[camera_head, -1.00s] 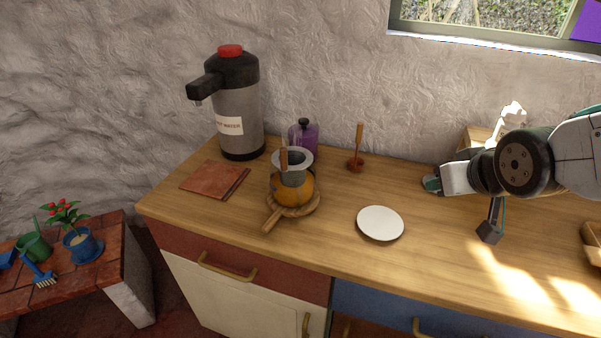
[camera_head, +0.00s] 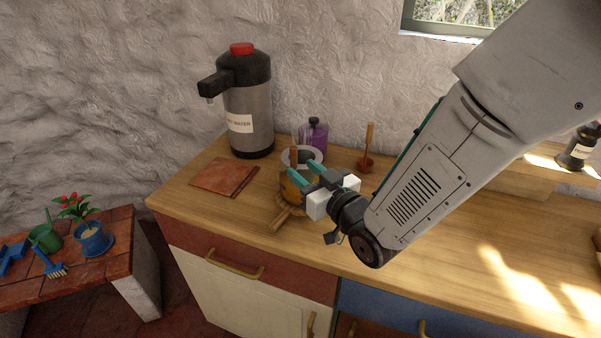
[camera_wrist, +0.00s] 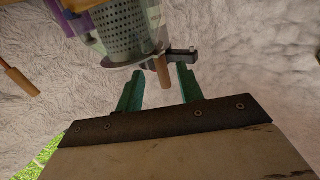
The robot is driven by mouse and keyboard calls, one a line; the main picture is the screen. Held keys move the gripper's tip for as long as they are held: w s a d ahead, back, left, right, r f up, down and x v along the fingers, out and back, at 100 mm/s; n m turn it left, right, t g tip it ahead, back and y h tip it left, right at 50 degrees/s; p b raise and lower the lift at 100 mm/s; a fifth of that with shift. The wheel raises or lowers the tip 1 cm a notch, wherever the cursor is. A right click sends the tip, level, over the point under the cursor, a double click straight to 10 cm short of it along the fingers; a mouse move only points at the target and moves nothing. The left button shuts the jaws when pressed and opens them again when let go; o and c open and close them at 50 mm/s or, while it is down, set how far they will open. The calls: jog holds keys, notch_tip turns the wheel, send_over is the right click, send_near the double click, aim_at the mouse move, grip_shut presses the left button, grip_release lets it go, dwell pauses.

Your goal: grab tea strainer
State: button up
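The tea strainer has a pale round rim (camera_head: 316,154), a perforated metal basket (camera_wrist: 124,32) and a short wooden handle (camera_head: 294,155). My gripper (camera_head: 302,169) reaches in from the right at the strainer. Its two green fingers are apart. In the wrist view, the handle's end (camera_wrist: 162,71) lies between the fingertips (camera_wrist: 160,74), with a gap on each side. My gripper hides part of the pot and the strainer.
A hot water dispenser (camera_head: 247,105) stands at the back left, with a brown tile mat (camera_head: 222,177) before it. A purple jar (camera_head: 314,136) is close behind the strainer. A small wooden-handled utensil (camera_head: 367,150) stands to the right. My arm covers the middle counter.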

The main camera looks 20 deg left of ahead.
aim_at(296, 165)
jog(key=x, duration=0.4)
jog(key=shift+w+a, duration=0.15)
jog(key=shift+a, duration=0.15)
jog(key=shift+c, duration=0.4)
grip_shut()
